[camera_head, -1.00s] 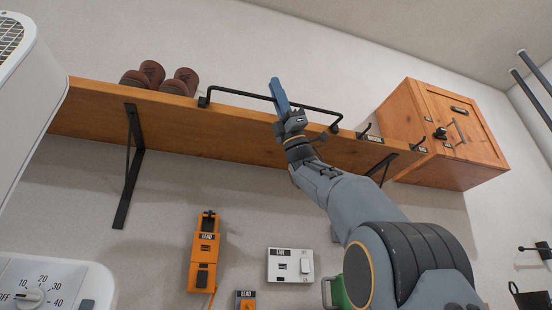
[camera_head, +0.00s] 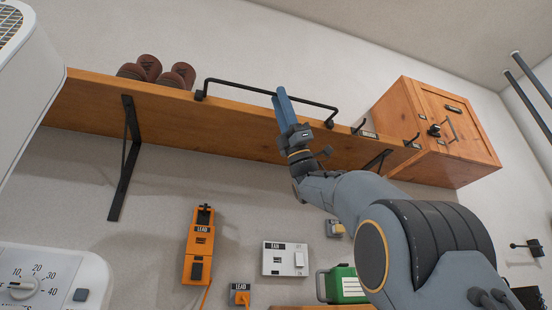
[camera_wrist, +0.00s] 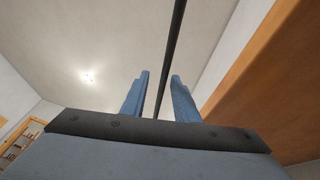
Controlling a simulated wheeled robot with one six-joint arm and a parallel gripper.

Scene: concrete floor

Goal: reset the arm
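My arm (camera_head: 345,200) reaches up from the lower right in the head view. My gripper (camera_head: 281,92) points upward in front of the shelf's black rail (camera_head: 235,86). In the wrist view, the two blue fingers of my gripper (camera_wrist: 158,88) stand apart, and I see nothing clamped by them. A dark bar (camera_wrist: 174,40) runs through the gap between them in that picture. I cannot tell whether it touches either finger.
A wooden shelf (camera_head: 180,118) with brown shoes (camera_head: 150,67) spans the wall. A wooden cabinet (camera_head: 455,125) adjoins its right end. Below are an orange lead device (camera_head: 198,245), a white switch box (camera_head: 285,259) and a green case (camera_head: 343,284). White appliances stand at left.

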